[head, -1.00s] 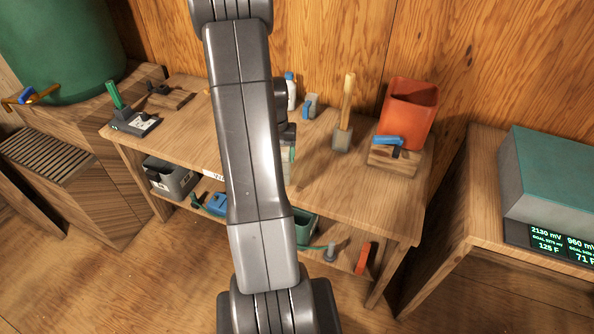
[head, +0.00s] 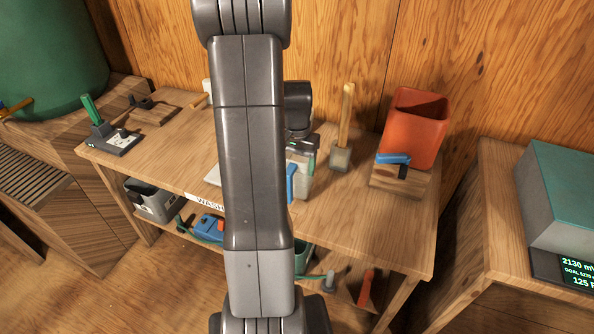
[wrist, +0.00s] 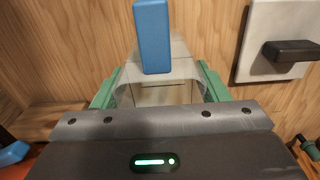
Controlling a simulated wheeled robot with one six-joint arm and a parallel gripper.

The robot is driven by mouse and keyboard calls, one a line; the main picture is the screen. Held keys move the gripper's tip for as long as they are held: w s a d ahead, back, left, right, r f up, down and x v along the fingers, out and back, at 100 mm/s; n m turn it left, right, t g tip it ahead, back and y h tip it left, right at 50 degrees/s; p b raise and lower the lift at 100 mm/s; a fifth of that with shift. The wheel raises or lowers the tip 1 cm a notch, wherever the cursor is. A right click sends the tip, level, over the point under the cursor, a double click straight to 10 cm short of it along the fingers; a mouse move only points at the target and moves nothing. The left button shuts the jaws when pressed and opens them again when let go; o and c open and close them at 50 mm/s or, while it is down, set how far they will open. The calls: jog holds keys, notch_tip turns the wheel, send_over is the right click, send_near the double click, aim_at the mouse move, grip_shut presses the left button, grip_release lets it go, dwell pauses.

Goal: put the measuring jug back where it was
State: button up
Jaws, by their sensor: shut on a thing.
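The measuring jug (wrist: 180,88) is a clear, greyish vessel with a blue handle, seen close up in the wrist view. My gripper (wrist: 160,86) is shut on it, with a green finger on each side. In the head view the jug (head: 303,178) shows just right of my arm, over the front middle of the workbench (head: 390,218). My arm hides its left part there. I cannot tell whether its base touches the bench top.
An orange-red bin (head: 415,128) stands behind a wooden block with a blue lever (head: 393,159) at the right. A wooden-handled tool (head: 346,125) stands near the jug. A green-handled device (head: 107,130) sits at the left. The bench's front right is clear.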

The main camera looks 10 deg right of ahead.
jog(key=shift+f, duration=1.4)
jog(key=o, duration=1.7)
notch_tip(320, 180, up, 12)
jog(key=shift+r, duration=0.1)
